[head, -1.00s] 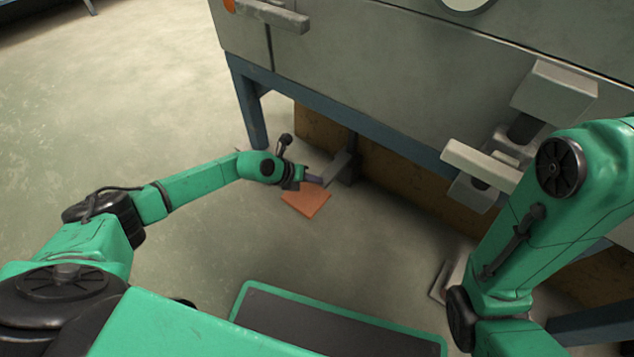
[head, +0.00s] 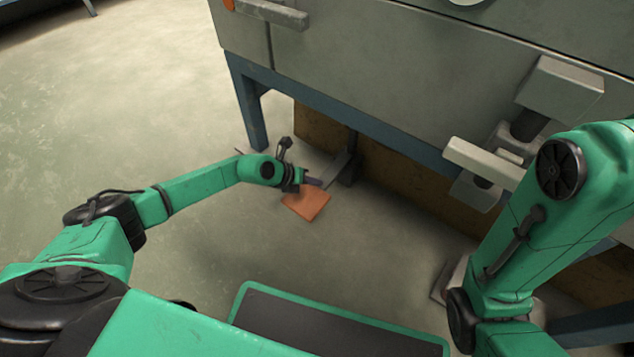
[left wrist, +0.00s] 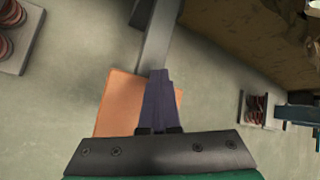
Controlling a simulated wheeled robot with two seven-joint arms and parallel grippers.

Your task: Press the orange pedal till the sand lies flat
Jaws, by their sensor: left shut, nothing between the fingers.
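The orange pedal (head: 306,204) is a flat plate low over the floor at the end of a grey lever under the machine (head: 400,70). My left gripper (head: 315,182) is at the pedal's lever end, its fingers shut and empty. In the left wrist view the dark shut fingers (left wrist: 157,95) lie over the right part of the orange pedal (left wrist: 119,103), with the grey lever (left wrist: 157,40) beyond the tips. I cannot tell whether they touch it. No sand shows in either view. My right arm comes in at the right, but its gripper is not seen.
The machine's blue leg (head: 252,108) stands behind and left of my left gripper. A grey bracket with a bar handle (head: 485,162) sticks out at the right. A brown panel (head: 385,185) closes the space below the machine. The floor (head: 130,110) at the left is clear.

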